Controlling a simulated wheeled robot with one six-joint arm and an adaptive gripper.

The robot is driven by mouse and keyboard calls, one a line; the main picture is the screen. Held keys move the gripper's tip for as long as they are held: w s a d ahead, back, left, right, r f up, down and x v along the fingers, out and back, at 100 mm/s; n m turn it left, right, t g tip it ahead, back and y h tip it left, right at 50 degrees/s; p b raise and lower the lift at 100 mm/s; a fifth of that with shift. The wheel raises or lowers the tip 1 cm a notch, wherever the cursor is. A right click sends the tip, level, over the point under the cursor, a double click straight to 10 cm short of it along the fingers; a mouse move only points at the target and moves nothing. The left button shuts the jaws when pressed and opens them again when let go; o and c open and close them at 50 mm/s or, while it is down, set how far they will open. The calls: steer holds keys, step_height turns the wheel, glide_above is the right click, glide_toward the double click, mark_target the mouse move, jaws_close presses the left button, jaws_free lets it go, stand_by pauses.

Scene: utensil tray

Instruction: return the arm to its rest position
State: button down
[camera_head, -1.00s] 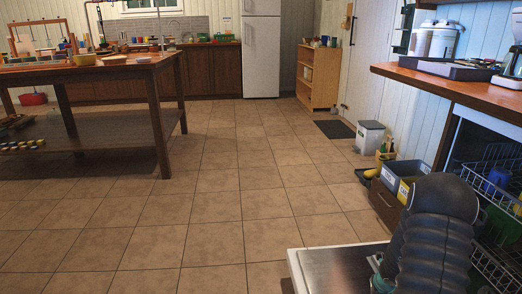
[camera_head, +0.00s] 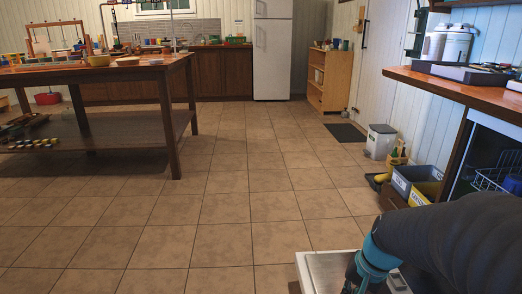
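My arm, in a dark ribbed sleeve with a teal joint, enters the head view from the right edge and reaches down and left over the silver-topped surface at the bottom. My gripper's fingers are not visible, so I cannot see whether it holds anything. A dark tray (camera_head: 465,72) lies on the wooden counter (camera_head: 450,88) at the right; its contents are too small to tell.
Under the counter is an open dishwasher rack (camera_head: 492,180), partly hidden by my arm. A wooden table (camera_head: 160,72) is at the left. The tiled floor (camera_head: 240,180) between is clear.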

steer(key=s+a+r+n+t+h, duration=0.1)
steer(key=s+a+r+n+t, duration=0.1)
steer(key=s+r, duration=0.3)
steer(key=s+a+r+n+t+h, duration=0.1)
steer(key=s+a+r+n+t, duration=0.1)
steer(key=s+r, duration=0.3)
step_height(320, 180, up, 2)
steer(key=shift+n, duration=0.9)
